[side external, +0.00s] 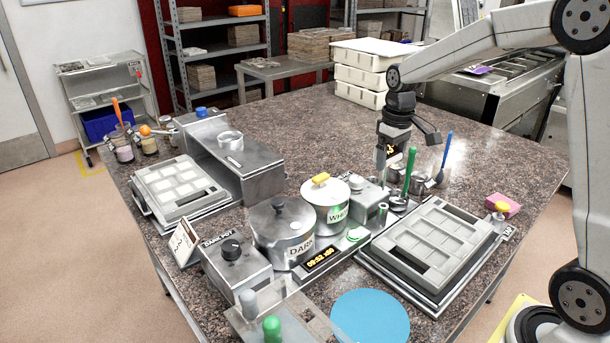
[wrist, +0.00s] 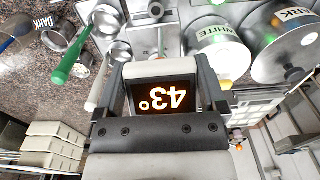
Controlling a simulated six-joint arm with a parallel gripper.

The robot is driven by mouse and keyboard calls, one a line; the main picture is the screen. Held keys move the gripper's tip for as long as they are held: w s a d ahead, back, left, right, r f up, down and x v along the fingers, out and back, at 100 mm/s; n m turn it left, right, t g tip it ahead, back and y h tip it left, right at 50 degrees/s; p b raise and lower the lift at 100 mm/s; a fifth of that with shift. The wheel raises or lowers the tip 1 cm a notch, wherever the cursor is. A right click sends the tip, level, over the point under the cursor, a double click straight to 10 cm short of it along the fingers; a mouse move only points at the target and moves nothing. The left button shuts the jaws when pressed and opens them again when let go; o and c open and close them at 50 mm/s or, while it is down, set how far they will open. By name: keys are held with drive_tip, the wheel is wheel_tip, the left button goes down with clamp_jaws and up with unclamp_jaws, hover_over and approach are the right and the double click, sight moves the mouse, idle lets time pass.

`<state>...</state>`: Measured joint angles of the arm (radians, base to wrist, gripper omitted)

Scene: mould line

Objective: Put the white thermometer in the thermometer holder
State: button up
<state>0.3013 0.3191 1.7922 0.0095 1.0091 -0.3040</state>
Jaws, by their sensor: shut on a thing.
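My gripper (side external: 388,168) is shut on the thermometer, whose lit display reads 43° (wrist: 162,98) and appears upside down in the wrist view. The fingers flank its pale-edged head on both sides. In the side external view, the display (side external: 390,150) hangs above the group of small metal parts right of the white pot. The thermometer's lower end is hard to make out. A small upright metal tube (side external: 383,212) stands below, beside a grey box (side external: 366,201); I cannot tell which part there is the thermometer holder.
A green-handled tool (side external: 410,170) and a blue-handled tool (side external: 444,152) stand close to my gripper on its right. The WHITE pot (side external: 325,207) and DARK pot (side external: 283,243) are to the left. A mould (side external: 440,240) lies at right.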

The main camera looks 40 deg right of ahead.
sight(394, 162)
drive_tip(key=shift+s+d+f, duration=0.1)
drive_tip(key=shift+s+d, duration=0.2)
drive_tip(key=shift+d, duration=0.05)
drive_tip(key=shift+f, duration=0.15)
drive_tip(key=shift+f, duration=1.5)
drive_tip(key=shift+f, duration=0.15)
idle(0.5)
drive_tip(key=shift+f, duration=0.35)
drive_tip(key=shift+f, duration=0.35)
drive_tip(key=shift+f, duration=0.7)
drive_tip(key=shift+f, duration=0.35)
